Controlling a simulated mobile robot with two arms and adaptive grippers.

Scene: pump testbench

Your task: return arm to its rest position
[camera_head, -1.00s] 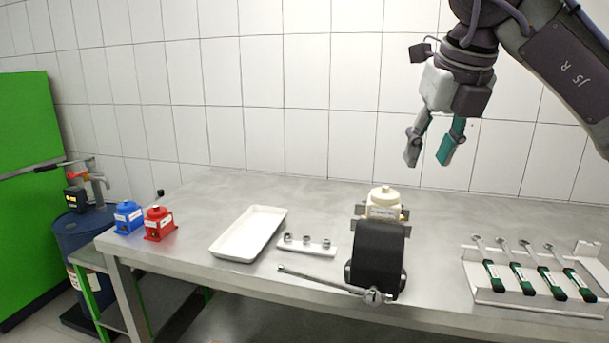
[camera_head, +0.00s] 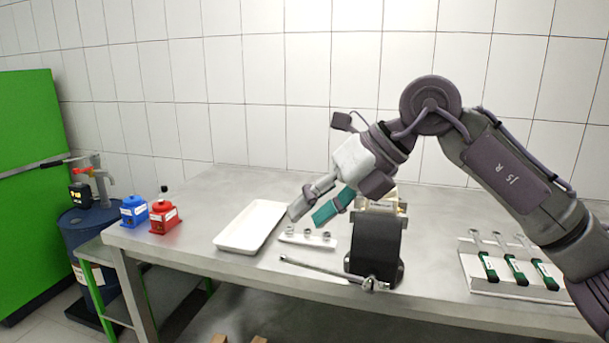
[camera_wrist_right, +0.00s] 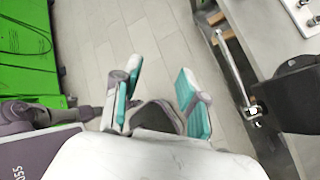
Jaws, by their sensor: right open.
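My right arm enters the head view from the right and bends down to the left over the bench. My left gripper is not in view.
A white tray (camera_head: 228,239), a long wrench (camera_head: 318,270) and a rack of green-handled wrenches (camera_head: 488,267) lie on the metal bench (camera_head: 195,215). Blue (camera_head: 134,212) and red (camera_head: 164,217) pumps stand at the left. Open floor lies before the bench.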

